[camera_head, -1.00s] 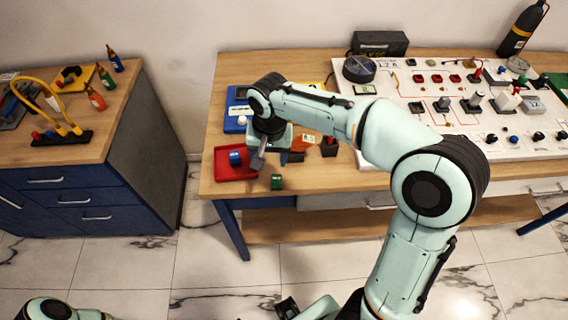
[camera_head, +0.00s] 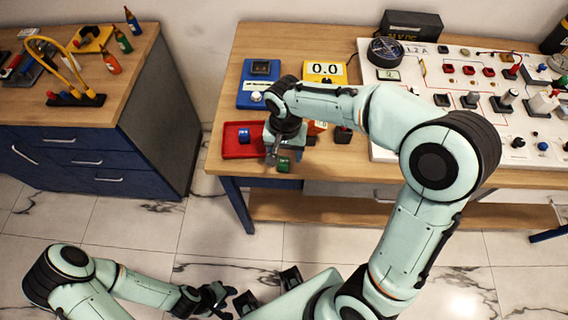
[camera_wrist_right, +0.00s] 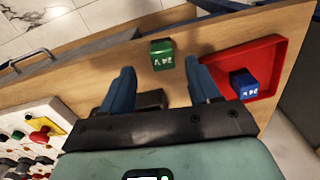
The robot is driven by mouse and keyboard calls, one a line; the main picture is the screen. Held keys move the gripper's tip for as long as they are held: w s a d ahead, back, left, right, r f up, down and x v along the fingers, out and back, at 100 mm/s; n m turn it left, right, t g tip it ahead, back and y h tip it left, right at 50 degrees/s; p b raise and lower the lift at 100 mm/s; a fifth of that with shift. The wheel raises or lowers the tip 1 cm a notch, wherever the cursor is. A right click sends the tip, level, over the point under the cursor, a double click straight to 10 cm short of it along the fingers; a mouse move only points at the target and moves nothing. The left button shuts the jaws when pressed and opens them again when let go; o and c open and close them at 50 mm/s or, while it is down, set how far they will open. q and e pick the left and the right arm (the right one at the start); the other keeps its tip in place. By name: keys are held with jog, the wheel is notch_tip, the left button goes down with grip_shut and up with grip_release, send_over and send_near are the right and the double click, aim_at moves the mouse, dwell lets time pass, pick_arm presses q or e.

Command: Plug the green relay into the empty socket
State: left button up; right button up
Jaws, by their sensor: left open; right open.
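The green relay (camera_head: 284,164) stands near the front edge of the wooden table, just right of the red tray. The white panel (camera_head: 405,148) holds several small sockets and parts; I cannot tell which socket is empty. My left gripper (camera_head: 222,300) is open, low over the floor, away from the table.
The red tray (camera_head: 232,152) holds a blue relay (camera_head: 243,134). Behind it are a blue device (camera_head: 249,98) and a yellow meter (camera_head: 325,73) reading 0.0. A dark block (camera_head: 343,135) stands right of my right gripper. A side cabinet (camera_head: 85,125) is at left.

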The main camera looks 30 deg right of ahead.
aim_at(283, 163)
jog(key=f, duration=0.5)
jog(key=shift+a+f, duration=0.15)
jog(key=shift+a, duration=0.1)
jog(key=shift+s, duration=0.1)
jog(key=c, duration=1.1)
jog(key=shift+o, duration=0.2)
